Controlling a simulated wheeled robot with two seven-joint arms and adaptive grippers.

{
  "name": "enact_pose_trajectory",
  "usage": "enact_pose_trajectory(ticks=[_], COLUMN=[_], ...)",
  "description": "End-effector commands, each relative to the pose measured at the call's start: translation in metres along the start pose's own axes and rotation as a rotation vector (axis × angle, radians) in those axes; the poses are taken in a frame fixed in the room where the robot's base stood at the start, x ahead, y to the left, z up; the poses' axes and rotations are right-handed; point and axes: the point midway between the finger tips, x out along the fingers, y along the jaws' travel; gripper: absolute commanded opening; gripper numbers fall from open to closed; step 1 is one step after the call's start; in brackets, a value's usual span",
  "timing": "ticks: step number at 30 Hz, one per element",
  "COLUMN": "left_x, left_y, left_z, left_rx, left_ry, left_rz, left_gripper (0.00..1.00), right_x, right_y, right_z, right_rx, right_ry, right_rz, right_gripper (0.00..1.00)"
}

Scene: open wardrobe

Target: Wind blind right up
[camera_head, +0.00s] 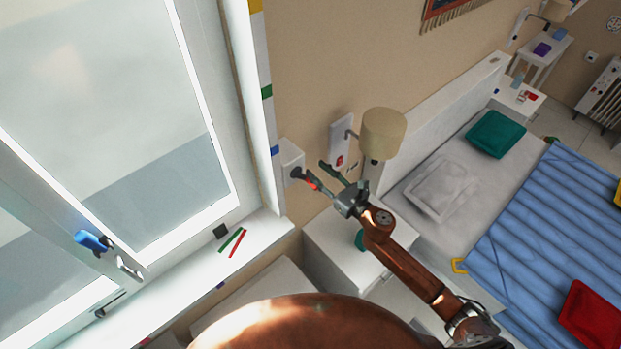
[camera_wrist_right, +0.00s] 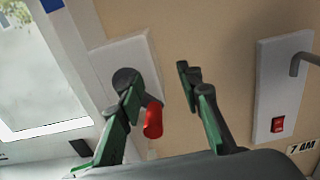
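A white wall plate (camera_head: 289,158) beside the window frame carries a dark round crank hub (camera_head: 297,174) with a red handle (camera_head: 312,185). In the right wrist view the hub (camera_wrist_right: 124,77) and red handle (camera_wrist_right: 153,121) show clearly. My right gripper (camera_head: 318,172) is open at the crank; it also shows in the right wrist view (camera_wrist_right: 161,82). There its left finger overlaps the hub, and the red handle appears between the fingers, nearer the left one. I cannot tell whether they touch. The window (camera_head: 115,110) has pale and darker grey areas; I cannot make out the blind. My left gripper is out of view.
A lamp (camera_head: 383,132) and a plate with a red switch (camera_wrist_right: 278,124) are on the wall right of the crank. A white bedside cabinet (camera_head: 325,240) stands below my right arm. The windowsill (camera_head: 262,237) has green and red sticks. A bed (camera_head: 520,240) is at right.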

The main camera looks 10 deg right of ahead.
Motion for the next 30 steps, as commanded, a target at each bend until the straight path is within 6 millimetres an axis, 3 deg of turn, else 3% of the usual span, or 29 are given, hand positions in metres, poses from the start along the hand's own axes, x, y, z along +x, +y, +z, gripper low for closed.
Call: enact_pose_trajectory(ticks=[17, 30], left_x=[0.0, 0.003], left_y=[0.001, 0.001], left_z=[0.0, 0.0], left_rx=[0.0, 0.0], left_ry=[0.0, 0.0], left_rz=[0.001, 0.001], left_gripper=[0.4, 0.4], right_x=[-0.002, -0.042], right_y=[0.0, -0.001], right_z=[0.0, -0.001], right_rx=[0.0, 0.0], right_ry=[0.0, 0.001], right_rz=[0.0, -0.001], right_gripper=[0.41, 0.41])
